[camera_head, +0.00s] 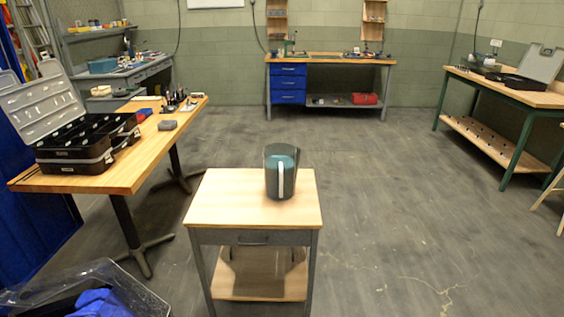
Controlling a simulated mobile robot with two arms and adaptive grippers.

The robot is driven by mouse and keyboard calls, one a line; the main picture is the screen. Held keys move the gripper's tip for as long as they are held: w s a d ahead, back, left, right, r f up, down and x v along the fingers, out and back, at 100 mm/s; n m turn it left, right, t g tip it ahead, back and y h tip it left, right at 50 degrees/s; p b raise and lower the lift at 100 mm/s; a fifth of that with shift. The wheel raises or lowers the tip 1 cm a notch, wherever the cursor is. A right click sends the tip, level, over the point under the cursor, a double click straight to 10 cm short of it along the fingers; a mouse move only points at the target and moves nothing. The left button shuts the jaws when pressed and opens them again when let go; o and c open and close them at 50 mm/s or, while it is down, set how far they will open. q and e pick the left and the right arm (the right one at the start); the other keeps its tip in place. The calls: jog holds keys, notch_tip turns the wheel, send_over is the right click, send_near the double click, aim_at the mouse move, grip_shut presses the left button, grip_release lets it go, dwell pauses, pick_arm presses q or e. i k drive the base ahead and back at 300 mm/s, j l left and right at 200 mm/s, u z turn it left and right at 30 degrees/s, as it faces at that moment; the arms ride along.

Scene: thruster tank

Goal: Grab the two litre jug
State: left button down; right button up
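The jug (271,178) is dark, see-through and teal inside, with a pale handle or strip facing me. It stands upright near the back right of the top of a small wooden cart-like table (240,208) in front of me. I cannot read any volume mark on it. Neither of my grippers is in view, and nothing touches the jug apart from the table top under it.
A wooden table (130,172) at left holds an open black toolbox (75,158). A clear bin (140,296) with blue cloth is at the lower left. A workbench (330,58) stands at the back, another (545,98) at right. The floor (400,220) right of the small table is clear.

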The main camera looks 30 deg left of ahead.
aim_at(281, 160)
jog(key=i+l+u, duration=0.1)
jog(key=i+u, duration=0.35)
jog(key=i+l+u, duration=0.2)
jog(key=u, duration=0.25)
jog(key=i+l+u, duration=0.3)
jog(key=u, duration=0.15)
jog(key=i+l+u, duration=0.2)
jog(key=l+u, duration=0.25)
